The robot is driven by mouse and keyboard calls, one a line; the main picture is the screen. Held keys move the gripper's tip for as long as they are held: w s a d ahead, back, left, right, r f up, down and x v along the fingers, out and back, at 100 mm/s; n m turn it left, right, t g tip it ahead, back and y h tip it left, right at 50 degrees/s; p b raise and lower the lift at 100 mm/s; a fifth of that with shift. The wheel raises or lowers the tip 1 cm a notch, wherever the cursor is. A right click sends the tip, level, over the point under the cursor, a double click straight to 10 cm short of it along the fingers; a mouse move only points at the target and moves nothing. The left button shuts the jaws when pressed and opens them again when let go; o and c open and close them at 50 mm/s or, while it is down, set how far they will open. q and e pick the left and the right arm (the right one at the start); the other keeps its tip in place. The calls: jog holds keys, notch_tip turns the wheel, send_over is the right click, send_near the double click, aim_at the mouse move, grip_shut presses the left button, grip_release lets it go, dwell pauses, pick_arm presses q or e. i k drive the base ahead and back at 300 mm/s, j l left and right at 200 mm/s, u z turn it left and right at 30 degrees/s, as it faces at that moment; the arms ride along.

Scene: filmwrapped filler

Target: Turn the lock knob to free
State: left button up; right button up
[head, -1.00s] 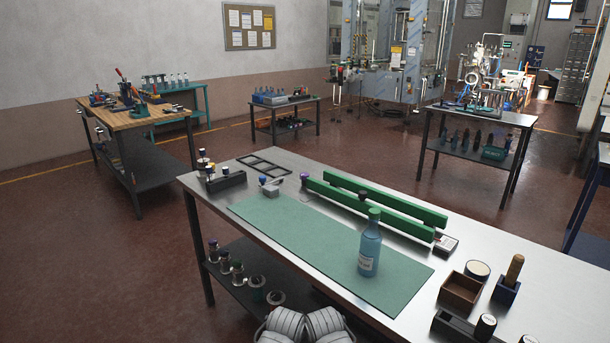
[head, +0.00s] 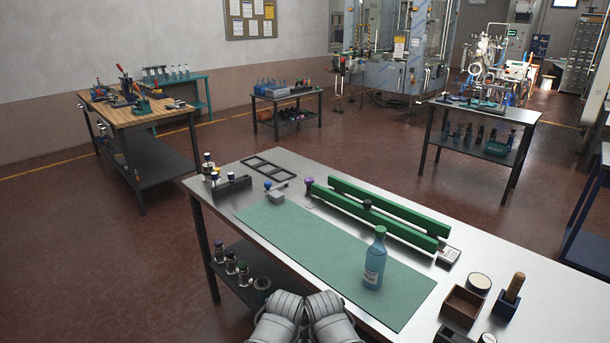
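On the steel bench (head: 540,285), two parallel green rails (head: 390,205) run side by side. A purple knob (head: 308,182) is at their left end and a dark knob (head: 367,205) stands at the front rail. A small grey block (head: 275,196) with a blue knob (head: 268,186) sits left of the rails. I cannot tell which knob is the lock knob or how any is turned. A blue bottle (head: 374,264) with a green cap stands upright on the green mat (head: 310,250). Grey rounded parts of my arms show at the bottom edge; neither gripper's fingers show.
A black slotted frame (head: 267,169) and a dark holder (head: 232,186) occupy the bench's left end. A brown open box (head: 462,304), a round tin (head: 478,284) and a wooden-handled tool in a dark block (head: 507,300) stand at right. The mat's left part is clear.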

aim_at(308, 181)
jog(key=i+j, duration=0.45)
jog(key=i+j+u, duration=0.1)
jog(key=i+j, duration=0.35)
jog(key=i, duration=0.15)
